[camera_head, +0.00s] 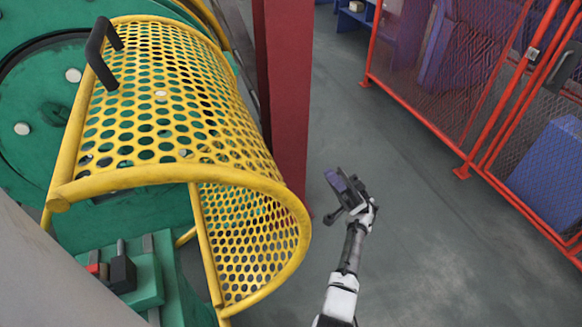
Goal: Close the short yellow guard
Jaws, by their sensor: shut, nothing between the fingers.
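The short yellow guard (165,95) is a curved perforated sheet in a yellow tube frame, at the left of the head view. It arches over green machinery, and its near end shows an open half-round edge. A black handle (101,52) sits on its upper left side. My gripper (340,183) is to the right of the guard, over the floor and apart from it. It is shut and empty. The fingers are small and dark in this view. The guard's lower far side is hidden.
A dark red post (288,90) stands just behind the guard. Green machine parts (165,270) with a small black block (122,274) lie below it. A red-framed mesh fence (465,80) runs along the right. The grey floor (440,240) between is clear.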

